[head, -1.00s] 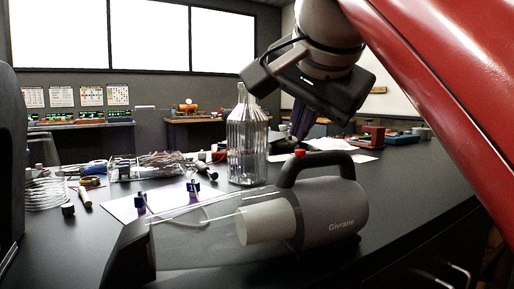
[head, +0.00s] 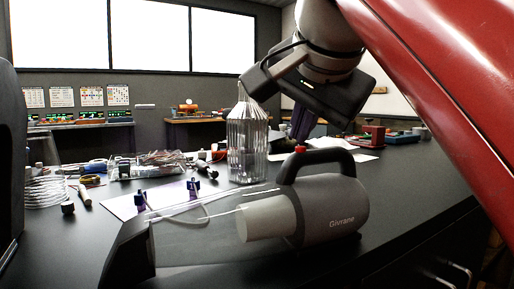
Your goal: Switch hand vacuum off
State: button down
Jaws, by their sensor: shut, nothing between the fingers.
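A small red button (head: 300,149) sits at the front top of the handle. My gripper (head: 298,136) points down just above or behind the red button, its dark fingers closed together with nothing seen between them. I cannot tell whether the fingertips touch the button.
A clear ribbed bottle (head: 247,145) stands behind the vacuum. White paper (head: 122,207), small blue clips, cables and tools lie to the left. The table right of the vacuum is clear.

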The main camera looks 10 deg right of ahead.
jog(key=shift+f, duration=0.15)
dwell(0.4)
jog(key=shift+r+p, duration=0.6)
jog(key=shift+p, duration=0.05)
notch_tip(320, 180, up, 3)
jog(key=p, duration=0.2)
jog(key=shift+f+p, duration=0.2)
jog(key=shift+p, duration=0.1)
jog(key=shift+r+b, duration=0.35)
jog(key=shift+r, duration=1.35)
